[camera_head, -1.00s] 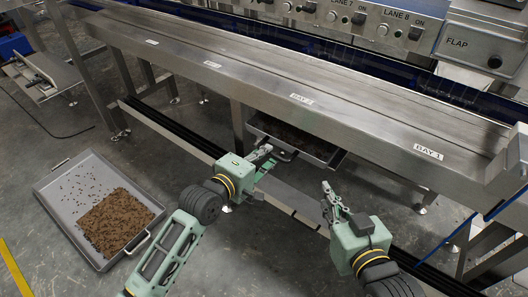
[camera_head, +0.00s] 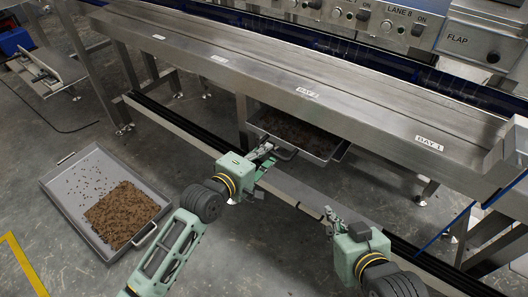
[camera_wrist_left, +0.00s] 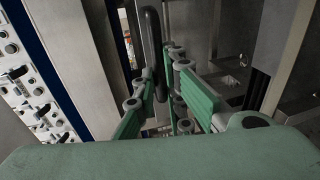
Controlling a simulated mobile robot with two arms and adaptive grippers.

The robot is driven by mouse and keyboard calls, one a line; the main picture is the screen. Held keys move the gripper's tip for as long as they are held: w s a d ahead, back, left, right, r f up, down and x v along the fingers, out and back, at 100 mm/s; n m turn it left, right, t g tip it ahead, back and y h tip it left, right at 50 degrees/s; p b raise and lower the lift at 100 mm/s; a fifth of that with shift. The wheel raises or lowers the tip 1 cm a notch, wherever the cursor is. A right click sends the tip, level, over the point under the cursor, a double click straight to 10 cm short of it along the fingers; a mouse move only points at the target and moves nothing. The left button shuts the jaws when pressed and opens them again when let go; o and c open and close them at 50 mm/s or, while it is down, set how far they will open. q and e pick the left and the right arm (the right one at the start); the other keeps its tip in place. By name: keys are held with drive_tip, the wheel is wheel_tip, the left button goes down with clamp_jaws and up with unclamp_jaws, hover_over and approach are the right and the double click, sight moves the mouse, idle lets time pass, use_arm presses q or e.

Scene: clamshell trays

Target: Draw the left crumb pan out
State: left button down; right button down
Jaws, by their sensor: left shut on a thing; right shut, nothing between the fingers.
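The left crumb pan (camera_head: 319,157) is a grey metal tray with brown crumbs, part way out from under the bench below the BAY 2 label. Its back part is hidden by the bench. My left gripper (camera_head: 266,151) is at the pan's front and shut on its handle. In the left wrist view the left gripper's fingers (camera_wrist_left: 165,95) close around a dark upright bar, the handle (camera_wrist_left: 152,40). My right gripper (camera_head: 331,217) is shut and empty, in front of the low rail, apart from the pan.
Another tray of crumbs (camera_head: 60,190) lies on the floor at the left. The floor between that tray and my left arm is clear. Bench legs stand beside the pan.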

use_arm(q)
drive_tip(key=shift+r, duration=0.1)
drive_tip(key=c, duration=1.7)
unclamp_jaws()
drive_tip(key=shift+c, duration=0.2)
drive_tip(key=v, duration=1.2)
drive_tip(key=shift+s+d, duration=0.1)
